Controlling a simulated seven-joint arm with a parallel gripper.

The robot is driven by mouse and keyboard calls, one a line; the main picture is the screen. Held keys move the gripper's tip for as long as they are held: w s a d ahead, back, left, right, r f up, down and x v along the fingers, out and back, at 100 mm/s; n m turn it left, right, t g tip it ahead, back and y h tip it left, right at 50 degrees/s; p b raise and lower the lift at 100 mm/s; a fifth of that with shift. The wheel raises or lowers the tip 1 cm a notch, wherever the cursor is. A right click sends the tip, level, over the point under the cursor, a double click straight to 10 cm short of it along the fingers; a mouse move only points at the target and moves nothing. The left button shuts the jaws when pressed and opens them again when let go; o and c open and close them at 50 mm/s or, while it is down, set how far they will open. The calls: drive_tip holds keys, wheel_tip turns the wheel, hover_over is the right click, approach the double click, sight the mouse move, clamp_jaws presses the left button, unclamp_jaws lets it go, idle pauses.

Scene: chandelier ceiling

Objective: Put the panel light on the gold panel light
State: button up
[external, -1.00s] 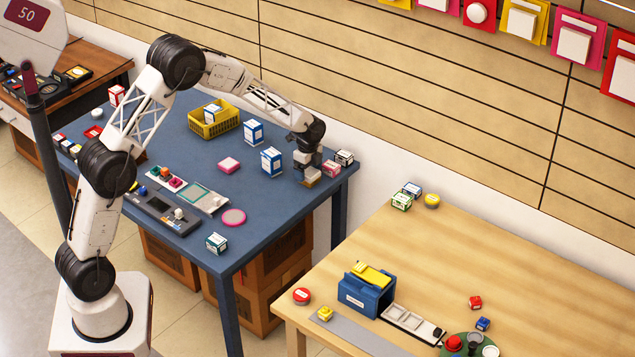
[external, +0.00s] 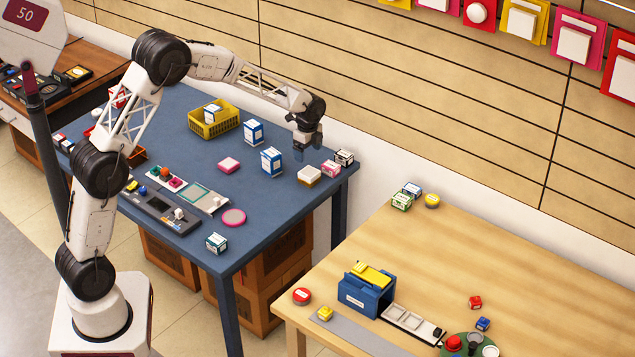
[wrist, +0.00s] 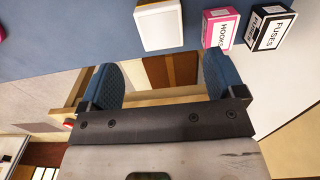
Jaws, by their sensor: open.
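The gold panel light (external: 309,175) is a square block with a white top and gold edge, near the far right corner of the blue table; it also shows at the top of the wrist view (wrist: 159,25). I cannot tell whether it is one light or a stack. A pink square panel light (external: 229,165) lies farther left on the table, and a round pink light (external: 234,217) lies near the front edge. My gripper (external: 304,148) is open and empty, above and slightly left of the gold light. In the wrist view its two blue fingers (wrist: 160,80) are spread apart.
A pink "HOOKS" box (wrist: 220,30) and a black-and-white "FUSES" box (wrist: 267,27) stand right beside the gold light. Blue-and-white boxes (external: 271,161) and a yellow basket (external: 214,119) are to its left. Free blue table lies in front of the gold light.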

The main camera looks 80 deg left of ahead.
drive_tip(key=shift+r, duration=1.95)
drive_tip(key=s+d+r+n, duration=0.1)
drive_tip(key=s+d+r, duration=0.4)
drive_tip(key=d, duration=0.5)
drive_tip(key=s+d+r+n+t, duration=0.15)
drive_tip(key=s+d+r, duration=0.35)
drive_tip(key=d, duration=0.5)
drive_tip(key=s+d+r+n, duration=0.2)
drive_tip(key=s+d+r, duration=0.1)
drive_tip(key=d+r, duration=0.55)
drive_tip(key=s+d+f+n, duration=0.1)
drive_tip(key=s+d+n, duration=0.1)
drive_tip(key=s+d, duration=0.9)
drive_tip(key=s+d+f+n+t, duration=0.1)
drive_tip(key=s+d+n, duration=0.1)
drive_tip(key=s+d, duration=0.8)
drive_tip(key=shift+s+d, duration=0.35)
drive_tip(key=shift+s, duration=3.85)
